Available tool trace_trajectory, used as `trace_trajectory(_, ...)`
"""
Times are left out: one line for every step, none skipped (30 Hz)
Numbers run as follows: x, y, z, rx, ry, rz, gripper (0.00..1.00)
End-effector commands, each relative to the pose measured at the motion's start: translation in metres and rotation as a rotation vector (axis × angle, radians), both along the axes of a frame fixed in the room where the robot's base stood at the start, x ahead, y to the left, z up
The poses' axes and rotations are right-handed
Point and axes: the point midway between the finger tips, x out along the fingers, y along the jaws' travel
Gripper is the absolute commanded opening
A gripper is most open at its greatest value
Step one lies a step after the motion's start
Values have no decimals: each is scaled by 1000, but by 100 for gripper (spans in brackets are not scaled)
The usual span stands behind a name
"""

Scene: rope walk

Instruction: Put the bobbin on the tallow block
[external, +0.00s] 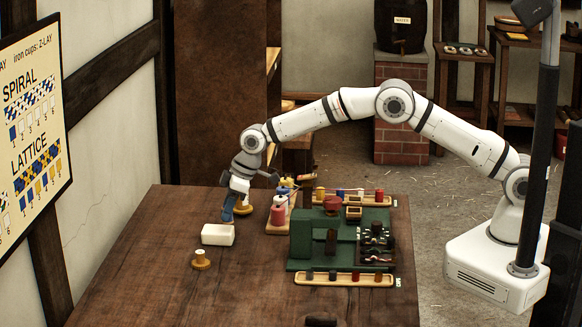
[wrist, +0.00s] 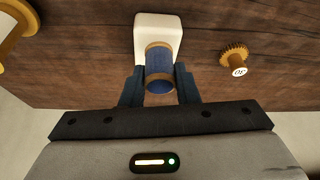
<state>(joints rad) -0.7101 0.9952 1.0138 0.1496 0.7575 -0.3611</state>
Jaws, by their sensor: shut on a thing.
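The bobbin (wrist: 159,72) is blue with tan ends and sits between the two fingers of my gripper (wrist: 159,88) in the wrist view. My gripper is shut on it. The tallow block (wrist: 158,27) is a white rounded block just beyond the bobbin in that view, and the bobbin overlaps its near edge in the picture. In the external view the tallow block (external: 217,236) lies on the table below my gripper (external: 228,213), which points down near the block's back edge. I cannot tell whether the bobbin touches the block.
A small brass toothed piece (wrist: 236,62) stands right of the block in the wrist view; in the external view it (external: 202,260) is in front. A yellow round piece (external: 243,209) stands behind my gripper. A green machine (external: 345,240) and trays with spools fill the right.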

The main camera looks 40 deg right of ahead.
Motion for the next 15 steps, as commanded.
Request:
trace_trajectory(0,0,-9,-3,3,-1,6)
trace_trajectory(-1,0,-13,-3,3,-1,6)
trace_trajectory(-1,0,-17,-2,3,-1,6)
trace_trajectory(0,0,-18,-1,1,-1,6)
trace_trajectory(0,0,-19,-1,1,0,6)
trace_trajectory(0,0,-19,0,0,0,6)
trace_trajectory(0,0,-19,0,0,0,6)
trace_trajectory(0,0,-19,0,0,0,6)
trace_trajectory(0,0,-19,0,0,0,6)
trace_trajectory(0,0,-19,0,0,0,6)
trace_trajectory(0,0,-20,0,0,0,6)
trace_trajectory(0,0,-21,0,0,0,6)
trace_trajectory(0,0,-22,0,0,0,6)
trace_trajectory(0,0,-24,-1,1,0,6)
trace_trajectory(0,0,-23,0,0,0,29)
